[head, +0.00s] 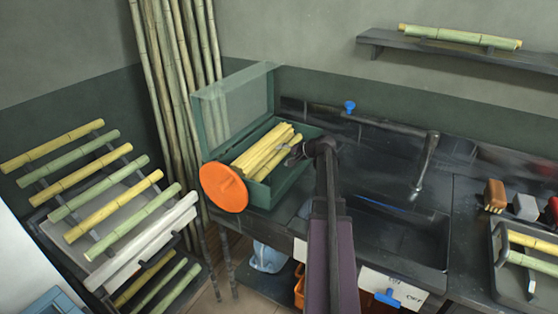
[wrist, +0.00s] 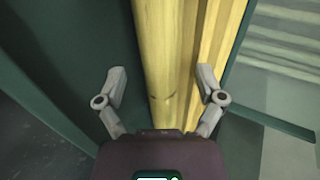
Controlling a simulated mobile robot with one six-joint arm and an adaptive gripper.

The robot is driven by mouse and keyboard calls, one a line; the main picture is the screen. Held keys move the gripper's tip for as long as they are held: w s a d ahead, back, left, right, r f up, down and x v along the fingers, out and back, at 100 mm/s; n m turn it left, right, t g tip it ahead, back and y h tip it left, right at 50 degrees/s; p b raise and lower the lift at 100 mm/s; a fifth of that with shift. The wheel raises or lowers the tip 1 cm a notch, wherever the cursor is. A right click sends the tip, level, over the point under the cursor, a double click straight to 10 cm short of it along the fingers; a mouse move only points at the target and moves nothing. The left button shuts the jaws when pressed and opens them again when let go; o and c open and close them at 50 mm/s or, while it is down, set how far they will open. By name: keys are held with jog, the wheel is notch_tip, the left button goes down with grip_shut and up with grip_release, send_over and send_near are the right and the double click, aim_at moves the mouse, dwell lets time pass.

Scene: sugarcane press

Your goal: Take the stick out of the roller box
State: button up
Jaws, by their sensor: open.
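The green roller box (head: 287,184) stands on the counter with its see-through lid (head: 236,108) raised. Several yellow sticks (head: 262,150) lie side by side in it. My gripper (head: 293,153) is at the right side of the sticks, over the box. In the wrist view the open fingers (wrist: 162,86) stand on either side of a yellow stick (wrist: 162,45), with part of a neighbouring stick (wrist: 208,40) also near the right finger. The fingers look apart from the near stick on the left side. The lower ends of the sticks are hidden behind my gripper body.
An orange disc (head: 223,188) is at the box's front left end. A dark sink (head: 395,235) with a tap (head: 427,160) is to the right. A rack of sticks (head: 95,205) stands at the left, and tall canes (head: 180,80) lean behind the box.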

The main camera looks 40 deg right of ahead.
jog(key=shift+w+a+f, duration=0.2)
jog(key=shift+w+f, duration=0.05)
jog(key=shift+w, duration=0.2)
grip_shut()
dwell(0.3)
